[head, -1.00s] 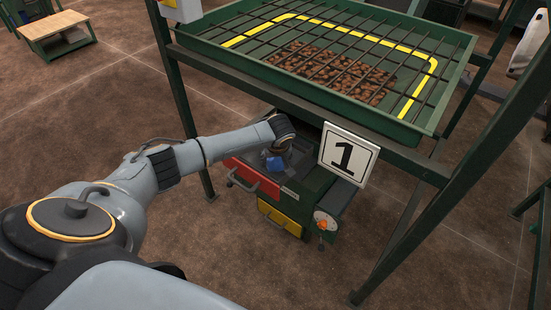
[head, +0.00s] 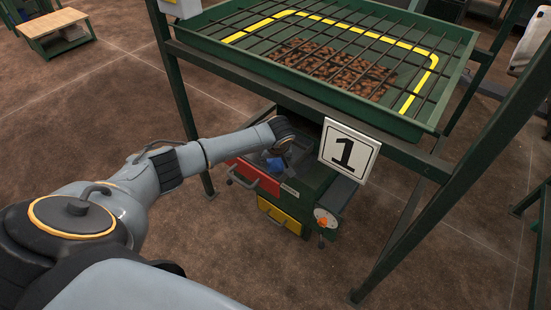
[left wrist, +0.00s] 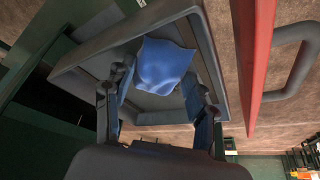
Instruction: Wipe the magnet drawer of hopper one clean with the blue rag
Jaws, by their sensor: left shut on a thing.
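The magnet drawer with the red front (head: 254,177) is pulled out under hopper one, which bears the sign "1" (head: 348,153). My left gripper (head: 276,156) reaches down into the open drawer. It is shut on the blue rag (head: 274,163). In the left wrist view the rag (left wrist: 165,66) is bunched between the fingers (left wrist: 160,100), over the grey drawer tray (left wrist: 215,60). The red front (left wrist: 256,60) and its handle (left wrist: 296,60) show at the right there. Whether the rag touches the tray floor is hard to tell. My right gripper is out of view.
A yellow drawer (head: 279,215) sits below the red one, closed. A round dial with an orange knob (head: 324,219) is at its right. The green hopper tray with a grate (head: 330,60) stands above, with a leg (head: 430,200) at right. Floor at front is clear.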

